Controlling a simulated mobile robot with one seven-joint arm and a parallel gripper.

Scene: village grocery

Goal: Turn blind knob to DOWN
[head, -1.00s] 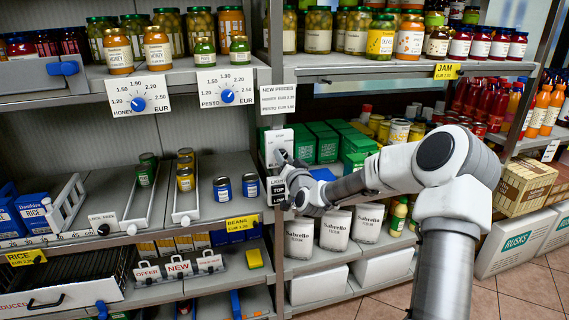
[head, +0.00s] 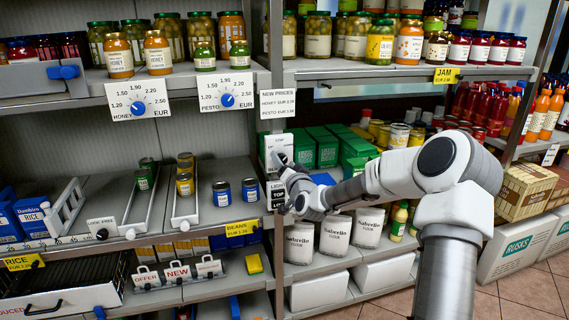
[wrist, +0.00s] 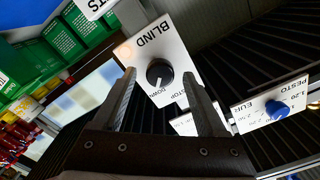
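The blind panel is a white plate marked BLIND (wrist: 150,42) with a round black knob (wrist: 159,73) in the wrist view. The word DOWN is on the plate, on the side of the knob towards my gripper. A small pale pointer mark shows on the knob's lower side; its exact setting is hard to read. My gripper (wrist: 166,88) is open, with one finger to each side of the knob and nothing held; I cannot tell whether they touch it. In the head view my gripper (head: 283,164) is at the white panel (head: 277,144) on the shelf post and hides the knob.
A pesto price dial (wrist: 277,109) with a blue knob is right of the gripper in the wrist view. Green boxes (head: 328,150) stand right of the panel in the head view. Further switch plates (head: 276,192) sit below it. Flour tins (head: 368,227) stand below my arm.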

